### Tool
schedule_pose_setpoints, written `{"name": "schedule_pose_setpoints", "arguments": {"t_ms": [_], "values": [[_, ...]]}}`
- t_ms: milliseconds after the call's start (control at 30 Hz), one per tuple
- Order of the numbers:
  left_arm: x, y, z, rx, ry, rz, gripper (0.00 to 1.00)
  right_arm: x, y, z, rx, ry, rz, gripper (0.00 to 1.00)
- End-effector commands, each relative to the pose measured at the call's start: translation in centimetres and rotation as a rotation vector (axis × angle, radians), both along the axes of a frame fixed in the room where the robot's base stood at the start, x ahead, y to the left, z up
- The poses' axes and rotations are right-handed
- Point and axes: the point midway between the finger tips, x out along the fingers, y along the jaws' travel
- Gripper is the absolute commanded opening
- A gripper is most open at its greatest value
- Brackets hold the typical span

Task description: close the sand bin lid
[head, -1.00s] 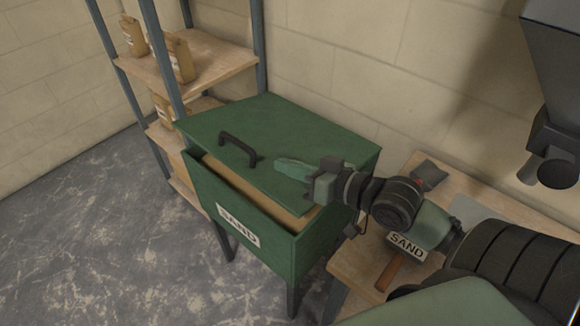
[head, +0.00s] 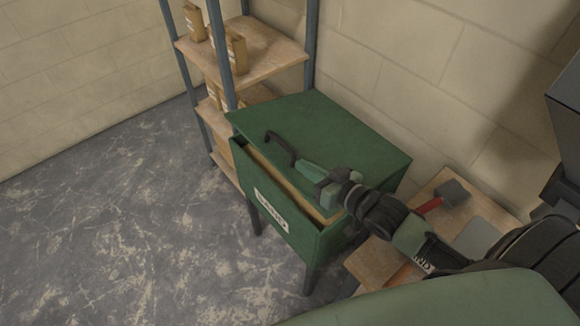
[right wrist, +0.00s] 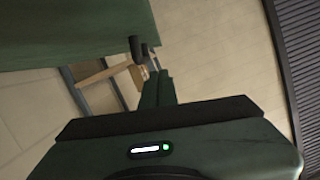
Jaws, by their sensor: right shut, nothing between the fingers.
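The green sand bin (head: 312,232) stands on dark legs, with a white label on its front wall. Its green lid (head: 335,128) is raised at the front, and a tan gap shows between lid and front wall. A dark bar handle (head: 279,148) sits near the lid's front edge. My right gripper (head: 302,168) is shut and empty, its fingertips just right of the handle; contact with the lid cannot be told. In the right wrist view the shut fingers (right wrist: 158,88) point toward the handle (right wrist: 137,49), below the lid's surface (right wrist: 75,32). My left gripper is out of view.
A shelf rack (head: 262,57) with paper bags stands behind and left of the bin. A wooden bench (head: 378,262) with a red-handled tool (head: 447,195) is to its right. Open floor (head: 130,220) lies in front and left.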

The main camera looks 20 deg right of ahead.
Motion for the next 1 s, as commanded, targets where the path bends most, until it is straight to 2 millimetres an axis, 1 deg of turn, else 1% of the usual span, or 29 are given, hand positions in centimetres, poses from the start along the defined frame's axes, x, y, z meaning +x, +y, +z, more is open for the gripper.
{"name": "schedule_pose_setpoints", "arguments": {"t_ms": [33, 233, 300, 400, 500, 633, 933, 1000], "values": [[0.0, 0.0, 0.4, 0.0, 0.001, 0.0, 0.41, 1.2, 0.4, 0.1, 0.002, -0.003, -0.001, 0.0], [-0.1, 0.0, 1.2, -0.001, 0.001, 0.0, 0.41, 5.0, 1.7, -0.9, 0.0, -0.003, 0.0, 0.0], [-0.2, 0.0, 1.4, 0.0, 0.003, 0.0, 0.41, 4.5, 2.0, -2.5, 0.001, 0.005, -0.002, 0.0], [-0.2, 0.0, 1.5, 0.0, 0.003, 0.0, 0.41, 4.4, 2.3, -3.7, 0.001, 0.003, 0.0, 0.0], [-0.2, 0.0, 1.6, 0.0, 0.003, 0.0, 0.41, 4.4, 2.4, -4.5, 0.001, 0.001, 0.0, 0.0], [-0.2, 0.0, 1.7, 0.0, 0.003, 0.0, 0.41, 4.3, 2.5, -5.0, 0.0, 0.001, 0.001, 0.0], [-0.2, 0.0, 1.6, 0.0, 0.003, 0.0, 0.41, 4.3, 2.5, -5.1, -0.001, 0.0, 0.001, 0.0], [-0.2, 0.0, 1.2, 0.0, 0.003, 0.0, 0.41, 4.3, 2.6, -5.6, -0.007, -0.002, 0.0, 0.0]]}}
